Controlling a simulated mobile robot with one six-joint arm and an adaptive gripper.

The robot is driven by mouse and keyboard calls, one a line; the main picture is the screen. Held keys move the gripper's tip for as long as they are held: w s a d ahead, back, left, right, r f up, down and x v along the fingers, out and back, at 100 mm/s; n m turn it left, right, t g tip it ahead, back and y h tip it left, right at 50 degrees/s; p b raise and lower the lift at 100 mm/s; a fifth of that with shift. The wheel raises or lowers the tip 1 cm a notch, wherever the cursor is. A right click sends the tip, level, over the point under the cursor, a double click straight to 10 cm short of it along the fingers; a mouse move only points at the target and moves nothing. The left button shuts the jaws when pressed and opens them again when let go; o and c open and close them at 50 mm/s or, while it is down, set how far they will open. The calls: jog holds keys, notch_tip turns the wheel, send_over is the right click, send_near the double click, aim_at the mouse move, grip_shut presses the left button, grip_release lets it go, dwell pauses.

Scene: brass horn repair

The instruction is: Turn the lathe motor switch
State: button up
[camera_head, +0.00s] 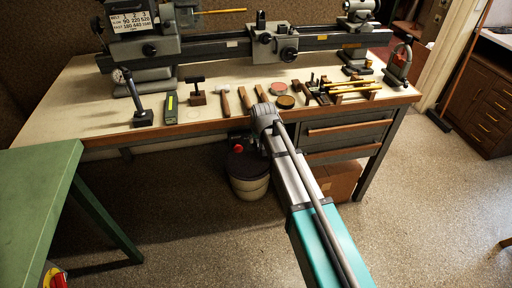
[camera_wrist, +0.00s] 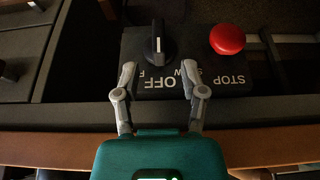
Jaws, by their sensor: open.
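The lathe motor switch is a black rotary knob (camera_wrist: 158,43) with a white line on it, at the upper middle of the wrist view. It sits on a dark control panel (camera_wrist: 205,80) lettered OFF and STOP, with other lettering partly covered by my fingers. The white line stands about upright in the picture, above the OFF lettering. My gripper (camera_wrist: 158,76) is open and empty. Its two grey fingers are spread below the knob, one to each side, and the knob is not between their tips. In the head view the knob cannot be made out.
A red stop button (camera_wrist: 227,39) is right of the knob on the same panel. In the head view a workbench (camera_head: 70,95) carries the lathe (camera_head: 325,42), hammers and small tools. A bucket (camera_head: 248,180) stands below its front edge. A green table (camera_head: 35,190) is at left.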

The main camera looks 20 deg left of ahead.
aim_at(257, 143)
jog(key=shift+b+x, duration=1.65)
jog(key=shift+x, duration=0.4)
